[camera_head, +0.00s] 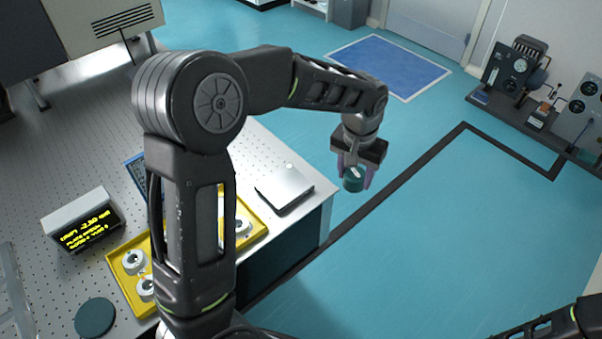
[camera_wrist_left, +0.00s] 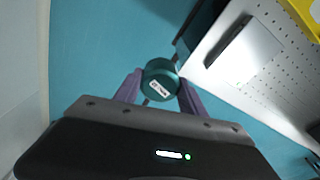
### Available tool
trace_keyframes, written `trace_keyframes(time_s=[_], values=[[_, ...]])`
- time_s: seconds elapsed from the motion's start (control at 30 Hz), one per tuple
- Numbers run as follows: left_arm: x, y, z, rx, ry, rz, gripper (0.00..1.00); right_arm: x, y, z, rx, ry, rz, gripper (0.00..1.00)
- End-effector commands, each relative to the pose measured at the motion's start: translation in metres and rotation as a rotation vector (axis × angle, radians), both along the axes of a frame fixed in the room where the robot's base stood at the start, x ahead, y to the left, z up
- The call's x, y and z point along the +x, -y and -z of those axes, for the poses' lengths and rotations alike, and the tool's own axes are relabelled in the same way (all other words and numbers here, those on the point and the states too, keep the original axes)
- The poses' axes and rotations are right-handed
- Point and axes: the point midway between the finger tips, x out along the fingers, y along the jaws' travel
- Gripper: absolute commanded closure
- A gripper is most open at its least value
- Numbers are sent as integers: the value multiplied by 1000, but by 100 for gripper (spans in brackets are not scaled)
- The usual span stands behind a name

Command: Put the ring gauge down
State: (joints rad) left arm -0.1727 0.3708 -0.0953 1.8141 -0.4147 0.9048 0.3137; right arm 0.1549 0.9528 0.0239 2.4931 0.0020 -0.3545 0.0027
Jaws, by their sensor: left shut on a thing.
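The ring gauge (camera_head: 353,184) is a short teal cylinder with a white label on its face. My left gripper (camera_head: 355,178) is shut on it, with a purple finger on either side. The gripper hangs past the right edge of the optical table (camera_head: 262,150), over the blue floor. In the left wrist view the ring gauge (camera_wrist_left: 160,76) sits between the fingertips of my left gripper (camera_wrist_left: 160,84), and the table corner is to the upper right. My right gripper is out of view; only part of my right arm shows at the lower right.
A silver flat box (camera_head: 284,187) lies near the table's right edge. A yellow tray (camera_head: 258,214) with white round parts is partly hidden by my left arm. A display box (camera_head: 82,222) and a dark teal disc (camera_head: 95,317) are at left. Bare table lies behind the silver box.

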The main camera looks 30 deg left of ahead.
Motion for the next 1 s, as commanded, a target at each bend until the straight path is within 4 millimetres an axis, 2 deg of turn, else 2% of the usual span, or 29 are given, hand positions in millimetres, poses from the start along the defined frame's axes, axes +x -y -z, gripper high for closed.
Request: trace_keyframes(time_s=[0.27,0.37,0.47,0.57,0.7,0.8,0.9,1.0], values=[[0,0,-1,0,1,0,100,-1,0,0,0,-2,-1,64],[0,-6,-1,0,2,-21,100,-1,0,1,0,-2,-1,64],[-1,-26,-4,0,1,-96,100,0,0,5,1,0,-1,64],[-4,-61,-9,-2,2,-228,100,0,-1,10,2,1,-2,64],[-18,-119,-20,-1,3,-458,100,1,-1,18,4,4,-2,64],[-30,-151,-28,0,4,-593,100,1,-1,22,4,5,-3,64],[-38,-168,-33,1,3,-671,100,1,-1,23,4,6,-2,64],[-40,-173,-35,2,1,-695,100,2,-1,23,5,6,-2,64]])
